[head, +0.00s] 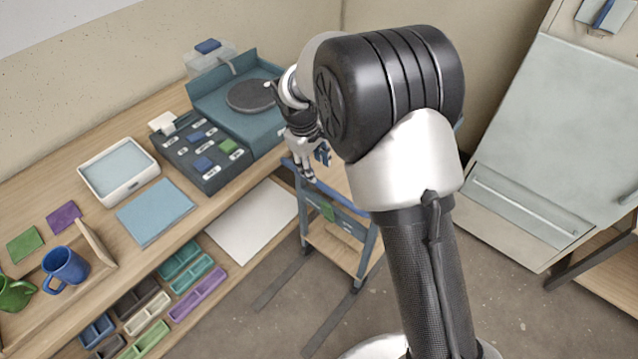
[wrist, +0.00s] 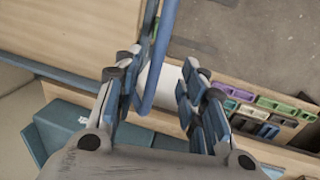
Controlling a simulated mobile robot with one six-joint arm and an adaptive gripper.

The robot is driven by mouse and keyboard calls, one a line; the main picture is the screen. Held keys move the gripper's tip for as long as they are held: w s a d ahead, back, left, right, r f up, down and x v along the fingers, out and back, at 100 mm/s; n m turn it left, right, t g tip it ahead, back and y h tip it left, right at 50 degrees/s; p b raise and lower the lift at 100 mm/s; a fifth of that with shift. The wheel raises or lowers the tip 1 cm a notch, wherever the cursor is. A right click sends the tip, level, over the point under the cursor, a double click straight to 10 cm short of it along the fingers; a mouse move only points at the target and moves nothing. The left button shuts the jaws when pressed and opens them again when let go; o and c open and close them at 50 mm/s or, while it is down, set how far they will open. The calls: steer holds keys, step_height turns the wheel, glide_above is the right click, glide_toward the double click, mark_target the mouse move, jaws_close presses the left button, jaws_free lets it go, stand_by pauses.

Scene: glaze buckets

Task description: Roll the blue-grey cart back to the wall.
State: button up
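The blue-grey cart (head: 342,209) stands on the floor between the workbench and the pale cabinet. It has a blue-grey frame and wooden shelves, and my arm hides part of its top. My gripper (head: 312,163) is at the cart's upper end near the bench edge. In the wrist view my gripper (wrist: 163,72) is open, with its fingers apart. A blue-grey bar of the cart (wrist: 158,60) runs between the fingers, and neither finger appears to press on it. The cart's wooden top (wrist: 85,28) shows at upper left.
The workbench (head: 90,184) along the left carries a potter's wheel (head: 252,95), a tray, tiles and mugs. Coloured bins (head: 190,281) sit on its lower shelf. A pale cabinet (head: 560,130) stands at right. Two dark strips (head: 283,280) lie on the floor before the cart.

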mark_target(319, 183)
steer(key=f, duration=0.3)
steer(key=w+f+b, duration=0.1)
steer(key=f, duration=0.1)
steer(key=d+f+b, duration=0.1)
steer(key=f, duration=0.2)
steer(key=shift+w+f, duration=0.15)
steer(key=shift+f, duration=0.15)
steer(key=shift+c, duration=0.5)
jaws_close()
